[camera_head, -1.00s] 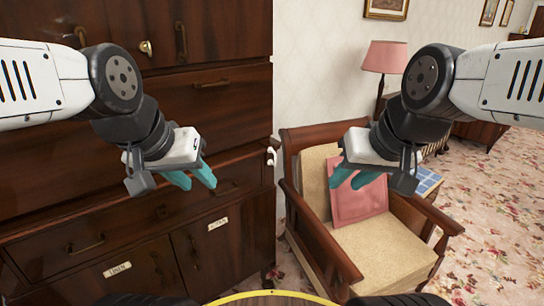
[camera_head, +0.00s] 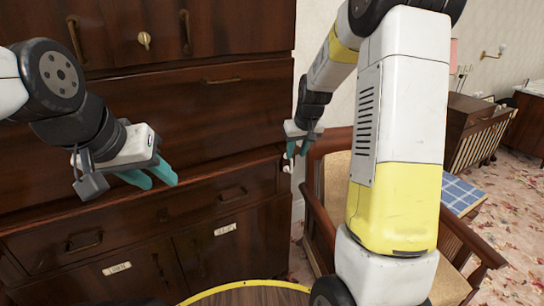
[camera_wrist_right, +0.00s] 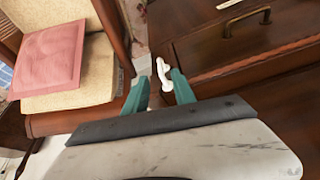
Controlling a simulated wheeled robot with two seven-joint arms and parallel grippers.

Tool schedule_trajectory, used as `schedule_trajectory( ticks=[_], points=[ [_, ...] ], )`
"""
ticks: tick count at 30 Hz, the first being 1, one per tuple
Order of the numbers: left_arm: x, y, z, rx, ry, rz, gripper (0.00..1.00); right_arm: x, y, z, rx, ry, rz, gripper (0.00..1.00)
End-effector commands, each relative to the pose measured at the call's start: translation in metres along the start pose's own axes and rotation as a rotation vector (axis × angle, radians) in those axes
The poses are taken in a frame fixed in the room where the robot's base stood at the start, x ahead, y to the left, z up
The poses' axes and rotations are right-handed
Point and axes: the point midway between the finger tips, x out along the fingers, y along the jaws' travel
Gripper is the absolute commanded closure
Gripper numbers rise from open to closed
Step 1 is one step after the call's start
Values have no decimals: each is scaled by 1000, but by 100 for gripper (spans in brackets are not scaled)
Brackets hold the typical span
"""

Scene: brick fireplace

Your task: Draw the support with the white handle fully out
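The small white handle (camera_head: 287,168) is at the right front edge of the dark wooden cabinet (camera_head: 150,205), at the level of its ledge. In the right wrist view the white handle (camera_wrist_right: 163,74) shows in the gap between the fingertips; contact cannot be made out. The support itself cannot be told apart from the cabinet. My right gripper (camera_head: 298,150) is open at the cabinet's right edge, close to the handle; its teal fingers also show in the right wrist view (camera_wrist_right: 160,85). My left gripper (camera_head: 150,177) is open and empty in front of the cabinet.
A wooden armchair (camera_head: 460,240) with a pink cushion (camera_wrist_right: 50,58) stands right of the cabinet, close to my right arm and partly hidden by it. The cabinet has drawers and brass handles (camera_head: 84,243). A blue checked cloth (camera_head: 460,193) lies behind the chair.

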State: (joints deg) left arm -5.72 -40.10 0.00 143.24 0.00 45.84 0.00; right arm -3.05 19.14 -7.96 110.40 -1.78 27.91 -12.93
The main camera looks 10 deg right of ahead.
Motion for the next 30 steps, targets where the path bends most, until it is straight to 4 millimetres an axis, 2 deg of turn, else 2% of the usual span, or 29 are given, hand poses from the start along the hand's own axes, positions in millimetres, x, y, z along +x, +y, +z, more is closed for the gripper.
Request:
schedule_trajectory(
  ticks=[18, 29, 30],
  points=[
    [0, 0, 0, 0, 0, 0, 64, 79, 2, -1, -3, -5, 3, 68],
    [0, 0, 0, 0, 0, 0, 64, 85, 2, -1, -3, -2, 3, 68],
    [0, 0, 0, 0, 0, 0, 64, 85, 2, -1, -3, -2, 3, 76]
  ],
)
